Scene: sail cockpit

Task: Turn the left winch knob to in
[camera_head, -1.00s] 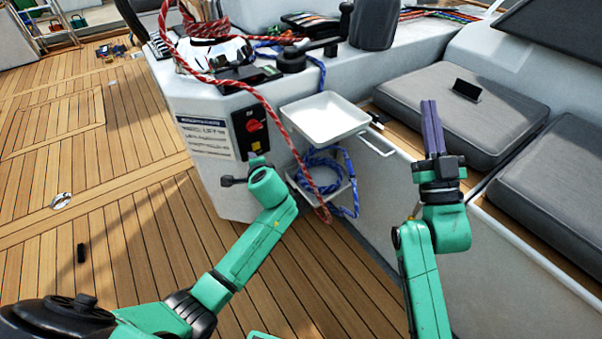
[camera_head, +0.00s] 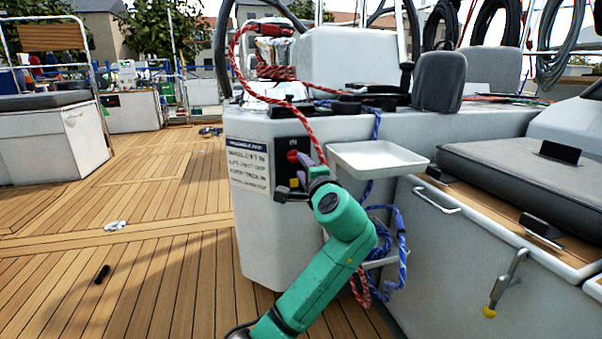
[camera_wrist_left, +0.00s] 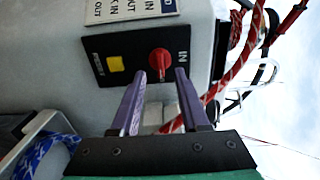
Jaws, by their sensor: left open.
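The red winch knob (camera_head: 292,156) sits on a black panel (camera_head: 283,148) on the side of the white console, under an "IN" label. It also shows in the wrist view as a red knob (camera_wrist_left: 160,61) beside "IN", with a yellow square (camera_wrist_left: 115,64) on the same panel. My left gripper (camera_head: 303,164) is right at the panel, partly hidden by its own wrist in the head view. In the wrist view its two purple fingers (camera_wrist_left: 160,76) are open and empty, with the knob showing between and just beyond the tips. Contact cannot be told. My right gripper is out of view.
A white tray (camera_head: 377,158) juts out right of the panel. A red rope (camera_head: 300,118) hangs down past the panel, close to my left gripper. A blue rope coil (camera_head: 398,245) hangs below the tray. Open teak deck (camera_head: 150,255) lies to the left.

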